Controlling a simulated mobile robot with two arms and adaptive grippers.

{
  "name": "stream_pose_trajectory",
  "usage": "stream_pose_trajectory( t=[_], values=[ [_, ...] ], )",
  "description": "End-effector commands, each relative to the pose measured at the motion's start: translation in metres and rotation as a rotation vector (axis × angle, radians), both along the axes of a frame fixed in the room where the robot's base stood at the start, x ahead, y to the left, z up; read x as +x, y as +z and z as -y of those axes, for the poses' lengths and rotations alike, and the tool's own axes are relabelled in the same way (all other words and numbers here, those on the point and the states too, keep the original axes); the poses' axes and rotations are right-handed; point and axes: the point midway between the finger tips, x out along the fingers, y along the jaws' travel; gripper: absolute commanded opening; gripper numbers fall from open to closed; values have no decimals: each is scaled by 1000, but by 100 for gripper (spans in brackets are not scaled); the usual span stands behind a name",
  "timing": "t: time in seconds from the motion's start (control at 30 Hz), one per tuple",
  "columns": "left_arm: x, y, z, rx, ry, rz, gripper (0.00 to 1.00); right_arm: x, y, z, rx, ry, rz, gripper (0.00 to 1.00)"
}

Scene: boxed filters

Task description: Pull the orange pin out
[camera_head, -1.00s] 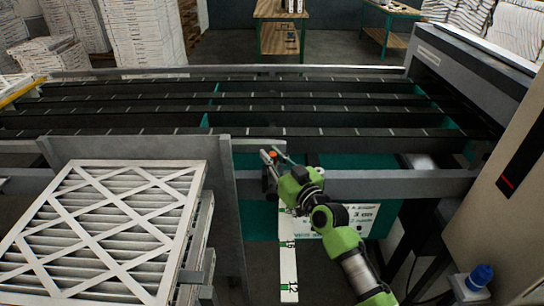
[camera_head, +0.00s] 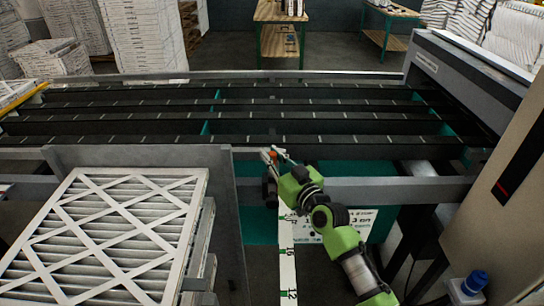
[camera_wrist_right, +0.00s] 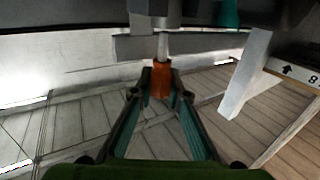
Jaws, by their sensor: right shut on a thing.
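The orange pin (camera_head: 266,157) shows as a small orange spot at the metal rail in the head view. In the right wrist view the orange pin (camera_wrist_right: 161,80) stands upright at the picture's middle, with a pale metal shaft above it running up to a grey fitting. My right gripper (camera_head: 272,159) reaches the pin from the lower right. In the right wrist view the two fingertips of this gripper (camera_wrist_right: 160,88) close on both sides of the orange part. My left gripper is not in view.
A stack of framed filters (camera_head: 110,235) stands at the lower left beside a grey metal plate (camera_head: 150,156). A conveyor with dark belts (camera_head: 300,116) lies behind the rail (camera_head: 400,190). A grey machine (camera_head: 475,75) stands at the right. A blue-capped object (camera_head: 477,281) is at the lower right.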

Motion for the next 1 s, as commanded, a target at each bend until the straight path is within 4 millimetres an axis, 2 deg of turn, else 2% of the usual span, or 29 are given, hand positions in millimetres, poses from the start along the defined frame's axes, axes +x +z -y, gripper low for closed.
stream_pose_trajectory(
  t=[0.6, 1.0],
  values=[
    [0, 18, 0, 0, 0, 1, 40, 0, 21, 0, 0, 0, 1, 0],
    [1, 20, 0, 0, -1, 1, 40, 0, 23, 0, 0, 0, 1, 0]
  ],
)
